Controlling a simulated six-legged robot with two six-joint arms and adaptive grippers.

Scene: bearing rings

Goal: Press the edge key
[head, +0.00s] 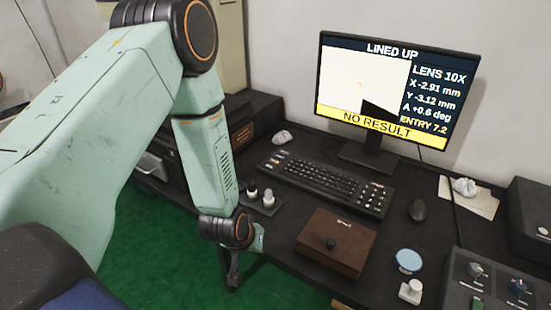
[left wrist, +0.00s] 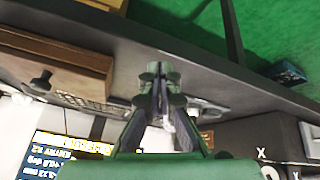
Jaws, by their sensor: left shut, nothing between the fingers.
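The black keyboard (head: 325,180) lies on the dark desk below the monitor, with a few coloured keys at its left end and a key block at its right. The key lettering is too small to read, so I cannot tell which is the edge key. My left gripper (head: 233,281) is shut and empty, pointing down beside the desk's front edge, left of the wooden box and apart from the keyboard. Its closed fingers (left wrist: 159,72) also show in the left wrist view, with part of the keyboard (left wrist: 92,108) beyond. My right gripper is in neither view.
The monitor (head: 385,95) reads "LINED UP" and "NO RESULT". A wooden box (head: 350,257) with a black knob stands in front of the keyboard. A small unit with knobs (head: 264,205) stands left of it. A mouse (head: 417,210), blue-topped tin (head: 408,260) and knob panel (head: 487,283) are right.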

